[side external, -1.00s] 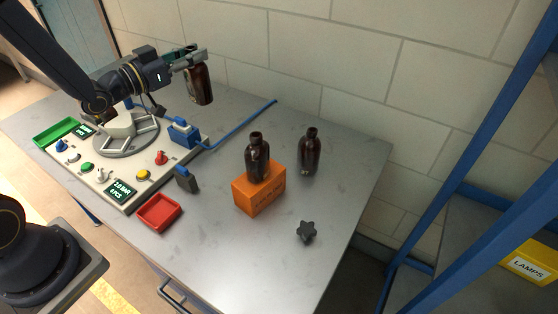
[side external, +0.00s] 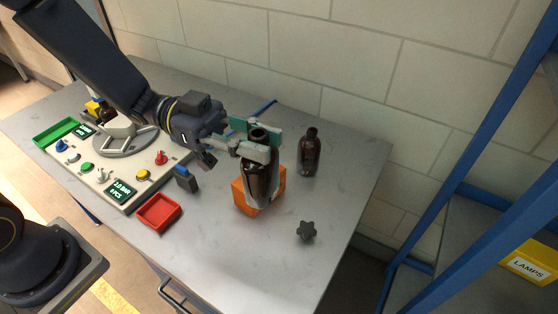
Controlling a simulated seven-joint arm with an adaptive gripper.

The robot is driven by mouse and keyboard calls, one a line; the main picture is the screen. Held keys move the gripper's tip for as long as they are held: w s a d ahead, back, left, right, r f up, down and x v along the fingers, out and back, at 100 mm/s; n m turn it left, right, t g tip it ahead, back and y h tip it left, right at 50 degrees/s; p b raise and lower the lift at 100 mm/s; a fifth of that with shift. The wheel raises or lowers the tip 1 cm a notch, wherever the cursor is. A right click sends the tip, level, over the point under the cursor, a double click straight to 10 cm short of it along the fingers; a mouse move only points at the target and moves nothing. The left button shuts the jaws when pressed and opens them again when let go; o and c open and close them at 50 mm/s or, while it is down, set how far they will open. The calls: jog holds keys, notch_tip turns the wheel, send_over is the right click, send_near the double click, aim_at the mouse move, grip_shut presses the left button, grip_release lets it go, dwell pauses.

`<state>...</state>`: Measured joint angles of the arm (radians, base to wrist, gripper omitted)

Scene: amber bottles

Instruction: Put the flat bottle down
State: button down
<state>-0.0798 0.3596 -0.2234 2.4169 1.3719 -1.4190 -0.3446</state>
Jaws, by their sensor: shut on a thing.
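My gripper (side external: 257,141) is shut on a brown amber bottle (side external: 261,180), gripped near its top. The bottle hangs roughly upright, neck up, in front of the orange block (side external: 241,197) in this view. It covers much of the block, and I cannot tell the gap between its base and the block or bench. The bottle that stood on the block is hidden behind the held one and the jaws. Another amber bottle (side external: 310,153) stands upright on the bench to the right, apart from my gripper.
A black star knob (side external: 306,230) lies on the grey bench (side external: 335,195) at right. A red tray (side external: 158,213), a control panel (side external: 107,178) and a green tray (side external: 55,132) are at left. A blue rack with a yellow LAMPS bin (side external: 530,261) stands beyond the right edge.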

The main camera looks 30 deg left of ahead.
jog(key=shift+s+d+f+m+g, duration=0.15)
jog(key=shift+s+d+m+g, duration=0.25)
jog(key=shift+s, duration=0.25)
jog(key=shift+s+d+f+m+g, duration=0.15)
jog(key=shift+s+d+m+g, duration=0.1)
jog(key=shift+s+g, duration=0.3)
notch_tip(320, 180, down, 23)
jog(key=shift+f, duration=0.15)
jog(key=c, duration=0.9)
grip_release()
jog(key=shift+f, duration=0.1)
jog(key=shift+c, duration=0.2)
jog(key=a, duration=1.2)
